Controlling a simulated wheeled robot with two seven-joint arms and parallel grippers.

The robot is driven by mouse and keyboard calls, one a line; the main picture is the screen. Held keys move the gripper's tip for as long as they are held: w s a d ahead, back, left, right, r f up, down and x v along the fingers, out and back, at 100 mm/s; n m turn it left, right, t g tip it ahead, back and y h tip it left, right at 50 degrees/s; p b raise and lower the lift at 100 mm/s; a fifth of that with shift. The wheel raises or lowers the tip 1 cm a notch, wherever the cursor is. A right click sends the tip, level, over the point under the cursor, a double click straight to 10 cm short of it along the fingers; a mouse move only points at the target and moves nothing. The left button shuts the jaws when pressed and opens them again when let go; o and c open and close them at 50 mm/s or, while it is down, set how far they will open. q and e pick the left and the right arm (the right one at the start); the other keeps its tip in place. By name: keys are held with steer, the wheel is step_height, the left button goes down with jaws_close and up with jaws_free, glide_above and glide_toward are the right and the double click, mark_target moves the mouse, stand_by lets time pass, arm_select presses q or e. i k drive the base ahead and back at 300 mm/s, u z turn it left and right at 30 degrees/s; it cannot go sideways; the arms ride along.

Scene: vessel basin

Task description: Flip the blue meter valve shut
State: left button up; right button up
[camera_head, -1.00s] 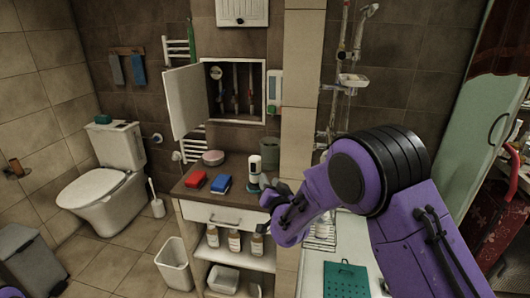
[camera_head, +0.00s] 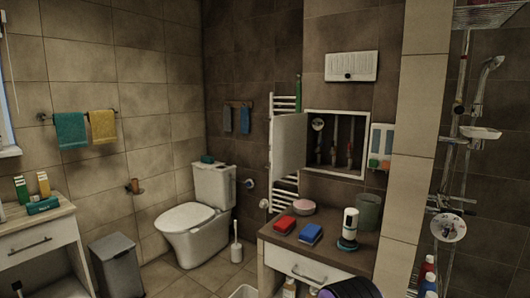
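The open wall cabinet (camera_head: 337,177) is right of centre, with its white door (camera_head: 289,146) swung out to the left. Inside it are a round, pale-faced meter (camera_head: 318,124) and several upright pipes (camera_head: 334,141) with small reddish parts. The blue meter valve is too small and dark for me to make out. A purple and black part of my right arm shows at the bottom edge, well below the cabinet; its gripper is out of view. My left gripper is not clearly in view either.
A tiled pillar (camera_head: 411,140) stands to the right. A toilet (camera_head: 200,220) and bin (camera_head: 117,265) are left.

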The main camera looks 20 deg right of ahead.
mark_target(317, 150)
steer(key=u, duration=0.4)
steer(key=i, duration=1.15)
steer(key=z, duration=1)
